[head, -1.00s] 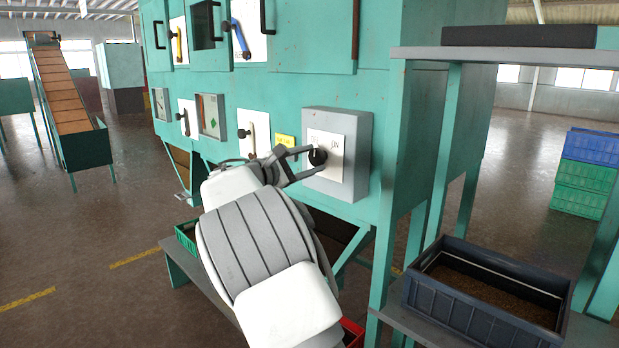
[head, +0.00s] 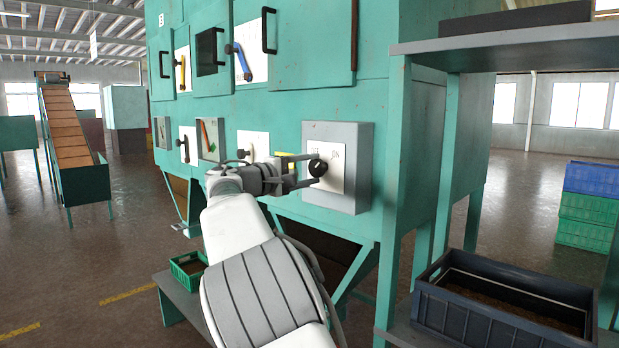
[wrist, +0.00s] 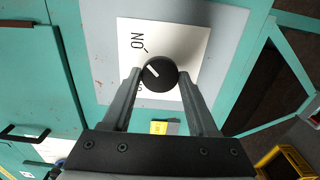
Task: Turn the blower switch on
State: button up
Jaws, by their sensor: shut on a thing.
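The blower switch is a round black knob (head: 318,167) with a white pointer line, on a white plate on a grey box. In the wrist view the knob (wrist: 161,80) sits between the two fingers of my gripper (wrist: 160,74), which is shut on its sides. The pointer line slants up-left there, roughly toward the "ON" mark (wrist: 138,41) but apparently not fully in line with it. The other label is mostly hidden by a finger. In the head view my gripper (head: 314,170) reaches the knob from the left.
The grey switch box (head: 363,160) is on the green sorter (head: 340,105). Levers with blue (head: 240,62) and yellow handles are to its upper left. A shelf stand with a dark crate (head: 480,320) is close on the right. A small green crate (head: 187,268) is below left.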

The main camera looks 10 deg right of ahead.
dwell(0.5)
jog(key=o, duration=1.4)
jog(key=shift+c, duration=0.2)
jog(key=v, duration=1.7)
jog(key=shift+s+a, duration=0.15)
jog(key=s+d+f+m+g+y+p, duration=0.1)
jog(key=s+d+f+g+y+p, duration=0.25)
jog(key=d, duration=0.55)
jog(key=s+d+f+m+g+y, duration=0.2)
jog(key=s+d+f+y, duration=0.15)
jog(key=s+d, duration=0.45)
jog(key=s+a+f+m+y+p, duration=0.1)
jog(key=s+f+m+y+p, duration=0.1)
jog(key=s, duration=1)
jog(key=s+f+m+y+p, duration=0.2)
jog(key=s+f+y, duration=0.3)
jog(key=s, duration=0.7)
jog(key=shift+a+f+y, duration=0.15)
jog(key=shift+a+y, duration=0.15)
jog(key=shift+a, duration=0.1)
